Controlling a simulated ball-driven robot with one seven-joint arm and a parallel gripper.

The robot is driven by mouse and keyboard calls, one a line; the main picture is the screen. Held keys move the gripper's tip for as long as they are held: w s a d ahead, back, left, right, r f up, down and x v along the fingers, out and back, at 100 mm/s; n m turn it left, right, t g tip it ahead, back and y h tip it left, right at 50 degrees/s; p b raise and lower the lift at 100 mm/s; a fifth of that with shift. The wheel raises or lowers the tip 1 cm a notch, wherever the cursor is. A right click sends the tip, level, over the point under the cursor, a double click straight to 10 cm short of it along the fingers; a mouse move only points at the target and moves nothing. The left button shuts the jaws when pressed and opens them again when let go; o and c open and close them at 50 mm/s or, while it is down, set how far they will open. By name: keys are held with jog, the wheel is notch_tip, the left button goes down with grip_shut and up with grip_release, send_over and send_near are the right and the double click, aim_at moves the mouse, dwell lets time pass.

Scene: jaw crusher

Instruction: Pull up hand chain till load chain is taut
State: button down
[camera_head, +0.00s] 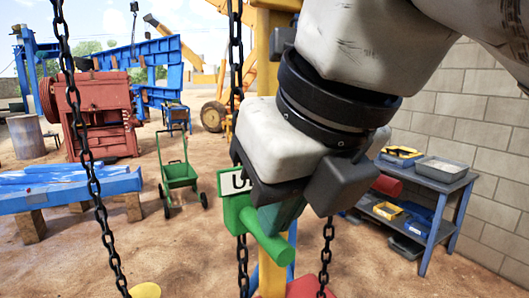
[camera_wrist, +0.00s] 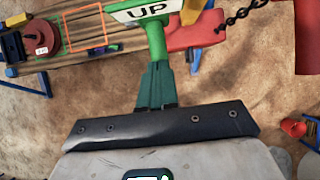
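A green handle (camera_head: 262,238) with a white "UP" sign (camera_head: 232,183) sits on the line of a dark chain (camera_head: 236,60), which shows above and below it. My gripper (camera_head: 280,215) is at the handle, its teal fingers close together around the green bar. In the wrist view the fingers (camera_wrist: 156,82) meet the green handle (camera_wrist: 156,42) below the "UP" sign (camera_wrist: 146,10). Another dark chain (camera_head: 90,180) hangs at the left, and one (camera_head: 326,255) hangs right of the handle. Whether any chain is the taut load chain cannot be told.
A blue-grey shelf table (camera_head: 440,172) with trays stands by the block wall at the right. A red machine (camera_head: 100,110) and a green cart (camera_head: 178,170) stand behind at the left. A yellow post (camera_head: 272,30) rises behind my arm. Sandy floor between is open.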

aim_at(283, 243)
jog(key=shift+f+b, duration=1.2)
jog(key=shift+f, duration=0.9)
jog(key=shift+s+d+r, duration=0.2)
jog(key=shift+s+r, duration=0.05)
jog(key=shift+s+d+r+p, duration=0.1)
jog(key=shift+s+d+p, duration=0.5)
jog(key=shift+s, duration=0.35)
jog(key=shift+s+d+r+p, duration=0.1)
jog(key=shift+s+d+p, duration=0.25)
jog(key=shift+s+d, duration=0.45)
jog(key=shift+s+a, duration=0.1)
jog(key=shift+a, duration=0.05)
jog(key=p+v, duration=0.4)
jog(key=v, duration=0.2)
jog(key=shift+s+d+f, duration=0.2)
jog(key=shift+s+d, duration=0.1)
jog(key=shift+s, duration=0.15)
dwell(1.2)
